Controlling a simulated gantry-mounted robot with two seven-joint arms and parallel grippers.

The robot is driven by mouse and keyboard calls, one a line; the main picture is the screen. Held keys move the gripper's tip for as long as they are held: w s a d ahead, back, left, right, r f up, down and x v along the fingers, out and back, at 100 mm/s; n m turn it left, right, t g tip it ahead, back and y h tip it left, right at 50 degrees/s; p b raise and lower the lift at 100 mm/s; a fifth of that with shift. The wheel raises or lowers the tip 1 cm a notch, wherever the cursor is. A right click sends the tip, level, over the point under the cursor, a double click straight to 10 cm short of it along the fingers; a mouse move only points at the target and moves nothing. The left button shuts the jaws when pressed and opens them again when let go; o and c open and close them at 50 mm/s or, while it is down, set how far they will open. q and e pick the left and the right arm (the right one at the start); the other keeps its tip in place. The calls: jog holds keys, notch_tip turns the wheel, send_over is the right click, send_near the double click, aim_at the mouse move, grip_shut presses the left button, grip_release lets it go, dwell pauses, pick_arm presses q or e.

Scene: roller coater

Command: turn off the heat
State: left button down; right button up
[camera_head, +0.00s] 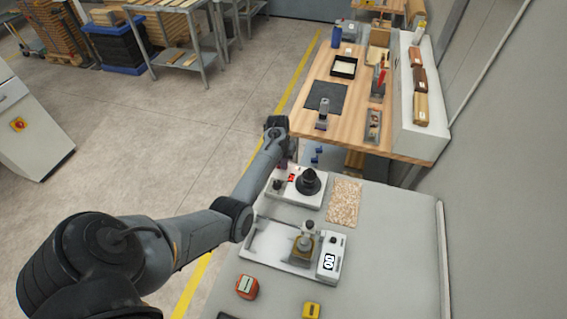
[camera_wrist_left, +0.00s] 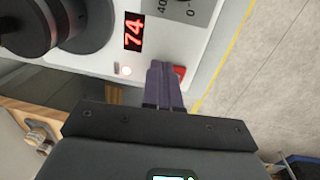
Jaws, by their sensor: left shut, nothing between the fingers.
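The white heating unit (camera_head: 313,199) stands on the grey bench in the head view, with a black round part (camera_head: 308,182) on it. In the left wrist view its white panel (camera_wrist_left: 205,62) carries a red display (camera_wrist_left: 133,32) reading 74, a glowing indicator light (camera_wrist_left: 127,71), a partly cropped dial scale (camera_wrist_left: 178,8) and a red switch (camera_wrist_left: 180,71). My left gripper (camera_wrist_left: 165,68) is shut and empty, its fingertips right beside the red switch and partly covering it. Whether they touch it I cannot tell. In the head view the left gripper (camera_head: 283,161) is at the unit's left edge.
A second device (camera_head: 328,258) with a display and a tray stands nearer on the bench. A speckled mat (camera_head: 344,203), an orange timer-like box (camera_head: 247,286) and a yellow item (camera_head: 312,310) lie around. A wooden table (camera_head: 345,120) with tools stands behind. The bench's right side is clear.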

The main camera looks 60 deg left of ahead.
pick_arm(q)
jog(key=shift+d+f, duration=0.1)
jog(key=shift+f, duration=0.1)
jog(key=shift+s, duration=0.1)
jog(key=shift+s+a+r+p, duration=0.1)
jog(key=shift+a+p, duration=0.2)
jog(key=shift+p, duration=0.15)
jog(key=shift+s+a, duration=0.4)
jog(key=shift+w+r, duration=0.1)
